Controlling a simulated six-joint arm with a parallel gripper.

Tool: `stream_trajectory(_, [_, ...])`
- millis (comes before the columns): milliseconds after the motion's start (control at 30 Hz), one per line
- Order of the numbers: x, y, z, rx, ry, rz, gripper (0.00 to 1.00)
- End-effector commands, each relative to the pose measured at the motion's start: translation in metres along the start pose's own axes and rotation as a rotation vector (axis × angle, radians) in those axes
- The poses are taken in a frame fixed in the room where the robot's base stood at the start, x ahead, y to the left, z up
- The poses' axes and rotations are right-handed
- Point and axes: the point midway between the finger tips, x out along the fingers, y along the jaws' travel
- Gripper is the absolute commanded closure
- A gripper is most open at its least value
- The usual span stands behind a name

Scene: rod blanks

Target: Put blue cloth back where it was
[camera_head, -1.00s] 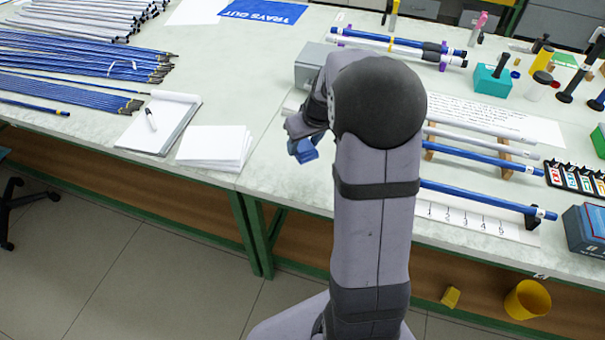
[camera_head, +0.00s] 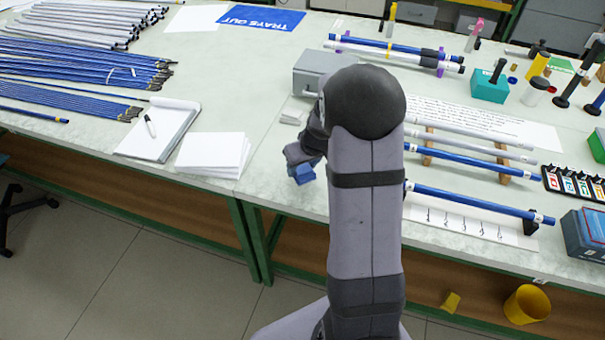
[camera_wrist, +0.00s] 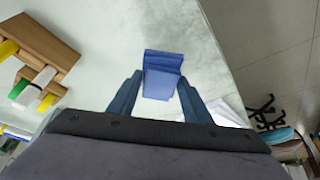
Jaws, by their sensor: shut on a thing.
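The blue cloth (camera_wrist: 162,75) is a small folded block between the two fingers of my gripper (camera_wrist: 155,92) in the wrist view. In the head view the blue cloth (camera_head: 302,173) hangs just below my gripper (camera_head: 303,165), near the table's front edge. My gripper is shut on it. The cloth appears to be above the bench (camera_head: 285,195); the exact gap cannot be told. My arm hides part of the bench behind it.
A white paper stack (camera_head: 212,153) and a notepad with a pen (camera_head: 160,128) lie to the left. A grey box (camera_head: 322,72) stands behind the gripper. Rods on supports (camera_head: 475,202) lie to the right. Bare bench shows between the papers and my gripper.

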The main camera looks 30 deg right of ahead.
Motion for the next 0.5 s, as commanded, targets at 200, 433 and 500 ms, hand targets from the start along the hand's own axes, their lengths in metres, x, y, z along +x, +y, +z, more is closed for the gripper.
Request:
stream_trajectory(200, [0.024, 0.000, 0.011, 0.001, -0.004, -0.001, 0.76])
stream_trajectory(433, [0.033, 0.000, 0.015, 0.000, -0.002, 0.001, 0.76])
stream_trajectory(500, [0.033, 0.000, 0.014, 0.000, -0.002, 0.001, 0.76])
